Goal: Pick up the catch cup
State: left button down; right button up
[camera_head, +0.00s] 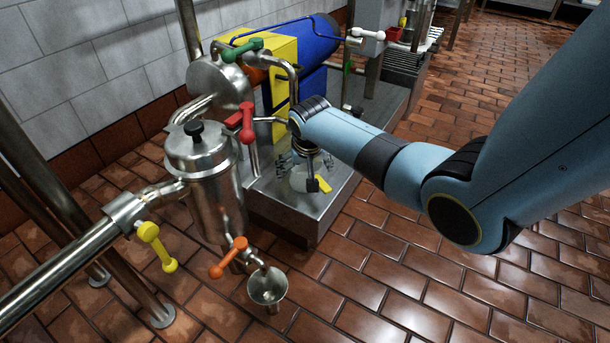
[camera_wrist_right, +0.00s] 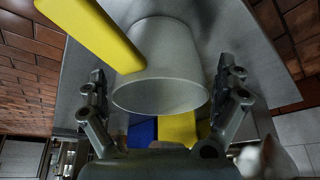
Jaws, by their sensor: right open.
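The catch cup (camera_head: 301,183), pale grey with a yellow handle (camera_head: 323,184), stands on the steel platform, partly hidden by my right gripper (camera_head: 308,165). In the right wrist view the cup (camera_wrist_right: 160,70) fills the middle with its round rim facing the camera, and its yellow handle (camera_wrist_right: 95,35) sticks out to the upper left. My right gripper is open, with one finger on each side of the cup. A gap shows between the cup and each finger in that view. My left gripper is not in view.
A steel tank (camera_head: 212,195) with red, orange and yellow valve handles stands left of the platform. A steel funnel cup (camera_head: 268,287) sits below the orange valve (camera_head: 229,258). A blue and yellow machine (camera_head: 300,60) is behind. Tiled floor at the right is clear.

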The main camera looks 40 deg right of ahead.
jog(key=c, duration=1.1)
jog(key=shift+r, duration=0.15)
jog(key=shift+c, duration=0.2)
